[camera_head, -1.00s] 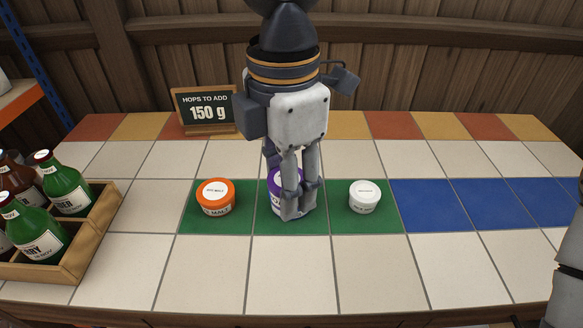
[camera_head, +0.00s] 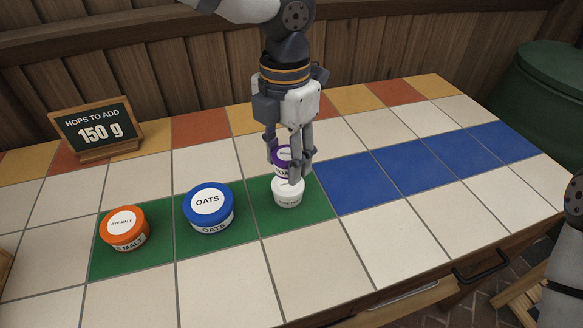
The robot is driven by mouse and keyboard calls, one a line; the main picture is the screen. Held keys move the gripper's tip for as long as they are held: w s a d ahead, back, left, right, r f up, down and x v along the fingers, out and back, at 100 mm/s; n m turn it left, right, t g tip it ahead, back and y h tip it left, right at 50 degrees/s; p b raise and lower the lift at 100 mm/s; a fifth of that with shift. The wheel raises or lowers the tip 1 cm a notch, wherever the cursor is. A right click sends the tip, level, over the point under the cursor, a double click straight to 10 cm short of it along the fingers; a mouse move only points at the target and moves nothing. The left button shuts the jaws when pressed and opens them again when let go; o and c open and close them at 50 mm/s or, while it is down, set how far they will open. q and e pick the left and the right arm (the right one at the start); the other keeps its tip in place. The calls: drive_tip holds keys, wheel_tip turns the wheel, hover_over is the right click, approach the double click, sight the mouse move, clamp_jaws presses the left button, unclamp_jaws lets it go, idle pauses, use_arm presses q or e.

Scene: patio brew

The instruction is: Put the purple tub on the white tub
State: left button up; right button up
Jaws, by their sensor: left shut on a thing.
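The purple tub (camera_head: 284,153) is small, with a purple lid and a pale label. My left gripper (camera_head: 285,172) is shut on it, with the fingers pointing down and covering part of it. The purple tub is upright, directly over the white tub (camera_head: 288,195), which stands on the rightmost green tile. A finger overlaps the white tub's lid in the picture, so I cannot tell whether the two tubs touch. My right gripper is out of view.
A blue oats tub (camera_head: 208,207) stands on the middle green tile, and an orange malt tub (camera_head: 125,228) on the left one. A hops sign (camera_head: 97,130) stands at the back left. The blue tiles (camera_head: 420,165) to the right are clear.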

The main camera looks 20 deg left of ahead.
sight(287, 184)
use_arm(q)
drive_tip(key=shift+w+a+f, duration=0.15)
drive_tip(key=shift+w+f, duration=0.6)
drive_tip(key=shift+f, duration=0.15)
drive_tip(key=shift+w+a+f, duration=0.1)
drive_tip(key=shift+w+f, duration=0.1)
drive_tip(key=shift+f, duration=0.7)
drive_tip(key=shift+w+f, duration=0.15)
drive_tip(key=shift+f, duration=0.7)
drive_tip(key=shift+f, duration=0.2)
drive_tip(key=o, duration=1.1)
drive_tip(key=shift+o, duration=0.2)
drive_tip(key=shift+r, duration=0.1)
wheel_tip(287, 184, up, 12)
drive_tip(key=shift+r, duration=0.1)
